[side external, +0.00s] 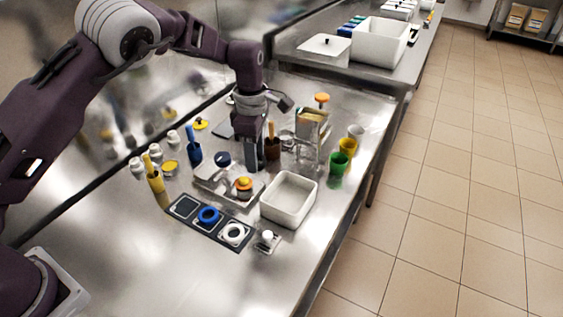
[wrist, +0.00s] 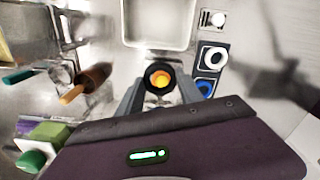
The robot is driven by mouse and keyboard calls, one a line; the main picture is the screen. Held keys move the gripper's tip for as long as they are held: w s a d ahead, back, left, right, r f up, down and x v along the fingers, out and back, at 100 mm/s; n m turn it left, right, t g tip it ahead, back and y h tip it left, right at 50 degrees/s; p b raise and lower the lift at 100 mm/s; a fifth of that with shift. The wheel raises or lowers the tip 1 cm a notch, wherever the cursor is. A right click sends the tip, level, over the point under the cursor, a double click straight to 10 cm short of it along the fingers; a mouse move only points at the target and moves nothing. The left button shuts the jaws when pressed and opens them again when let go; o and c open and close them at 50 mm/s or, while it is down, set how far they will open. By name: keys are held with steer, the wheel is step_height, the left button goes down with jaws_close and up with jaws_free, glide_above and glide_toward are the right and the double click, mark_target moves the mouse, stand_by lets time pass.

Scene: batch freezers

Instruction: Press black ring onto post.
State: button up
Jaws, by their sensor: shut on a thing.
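My gripper (side external: 258,168) points down above the metal tray (side external: 213,190). In the wrist view its two fingers (wrist: 159,92) close on the black ring (wrist: 149,71) from both sides. The orange top of the post (wrist: 160,79) shows through the ring's hole. In the side external view the orange-topped post (side external: 244,184) stands on the tray, just below and left of the fingertips. The ring is hardly distinguishable from the dark fingers there. I cannot tell the exact gap between ring and post.
A dark strip holds a blue ring (side external: 208,215), a white ring (side external: 234,233) and an empty square (side external: 185,206). A white bin (side external: 289,198) stands right of the tray.

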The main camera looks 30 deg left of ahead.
mark_target(243, 179)
steer(key=a, duration=0.3)
steer(key=shift+s+a+f, duration=0.3)
steer(key=shift+s, duration=0.1)
steer(key=shift+a+f, duration=0.15)
steer(key=shift+f, duration=2.45)
steer(key=shift+f, duration=0.75)
steer(key=o, duration=0.7)
steer(key=c, duration=0.8)
